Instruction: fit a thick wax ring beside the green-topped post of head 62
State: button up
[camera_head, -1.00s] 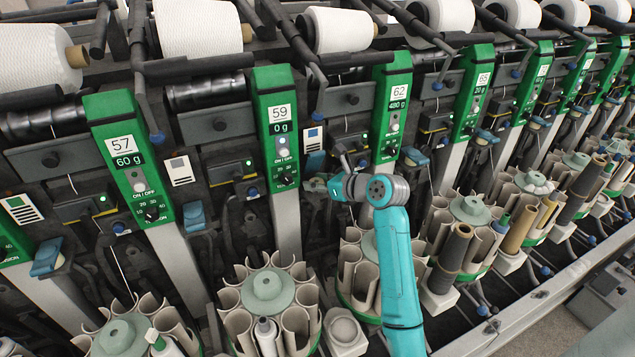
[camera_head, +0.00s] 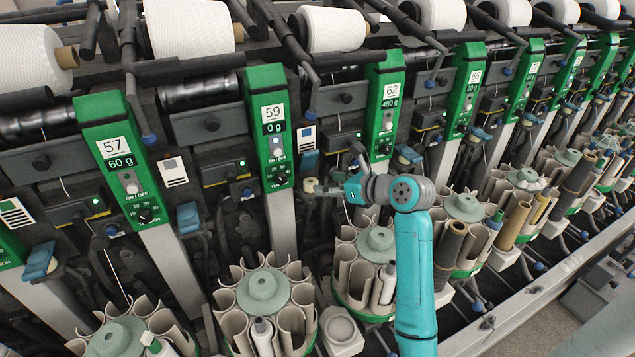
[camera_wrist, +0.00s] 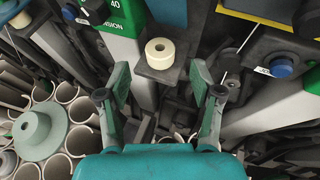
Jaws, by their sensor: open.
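Head 62 (camera_head: 388,110) has a green panel right of centre in the head view. A thick cream ring with a dark centre hole (camera_wrist: 160,53) lies flat on a small dark grey bracket (camera_wrist: 160,74) in the wrist view. A small pale shape (camera_head: 309,185) left of my gripper in the head view may be this ring. My gripper (camera_wrist: 160,88) is open and empty, its two fingers spread to either side below the bracket. The ring is beyond the fingertips and apart from them. In the head view my gripper (camera_head: 332,188) is small and its fingertips are unclear.
Head 59 (camera_head: 270,125) stands to the left of head 62. A round magazine of tubes (camera_head: 372,240) is below my wrist, and another (camera_head: 263,290) is lower left. In the wrist view a green panel (camera_wrist: 113,30) and a blue knob (camera_wrist: 281,67) flank the bracket.

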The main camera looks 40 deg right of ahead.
jog(key=shift+v, duration=2.45)
